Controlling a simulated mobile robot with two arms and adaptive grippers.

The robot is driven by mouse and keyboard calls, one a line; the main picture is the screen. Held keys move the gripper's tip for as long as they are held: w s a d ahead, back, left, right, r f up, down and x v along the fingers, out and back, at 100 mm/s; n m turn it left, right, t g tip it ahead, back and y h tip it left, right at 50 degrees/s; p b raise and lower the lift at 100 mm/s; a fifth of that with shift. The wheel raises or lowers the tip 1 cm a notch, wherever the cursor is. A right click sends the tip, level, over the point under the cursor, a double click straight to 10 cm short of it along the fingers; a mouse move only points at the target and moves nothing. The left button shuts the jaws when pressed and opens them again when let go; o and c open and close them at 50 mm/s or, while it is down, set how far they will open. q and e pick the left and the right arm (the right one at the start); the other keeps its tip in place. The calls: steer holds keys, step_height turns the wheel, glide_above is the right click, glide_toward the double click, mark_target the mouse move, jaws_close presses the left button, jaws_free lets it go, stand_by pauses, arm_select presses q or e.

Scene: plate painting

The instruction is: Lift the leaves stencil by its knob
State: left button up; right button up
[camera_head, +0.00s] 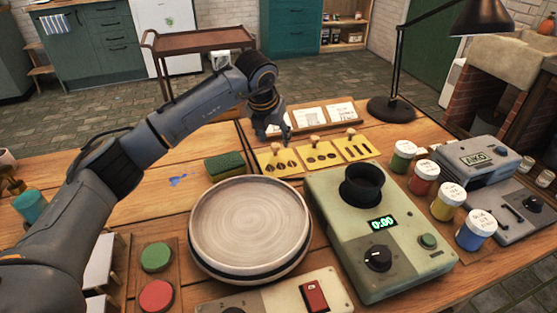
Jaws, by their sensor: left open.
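Three yellow stencils with knobs lie in a row toward the back of the wooden table. The left one, the leaves stencil (266,164), has dark leaf-shaped cutouts. Its pale knob (275,149) stands up at its back part. The middle stencil (320,163) has round holes, and the right one (357,153) has bar-shaped slots. My left gripper (273,136) is open and points down, just above and behind the leaves stencil's knob in the picture. Whether the fingers touch the knob cannot be told. My right gripper is not in view.
A green sponge (226,167) lies left of the stencils. A round plate on a turntable (250,228) is in front. A green timer device (383,245) and several paint jars (424,178) stand right. Picture cards (311,116) and a black lamp (391,108) are behind.

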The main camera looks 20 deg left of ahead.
mark_target(275, 145)
arm_select(q)
steer(key=x, duration=0.4)
steer(key=shift+f, duration=0.25)
jaws_close()
steer(key=shift+r, duration=0.1)
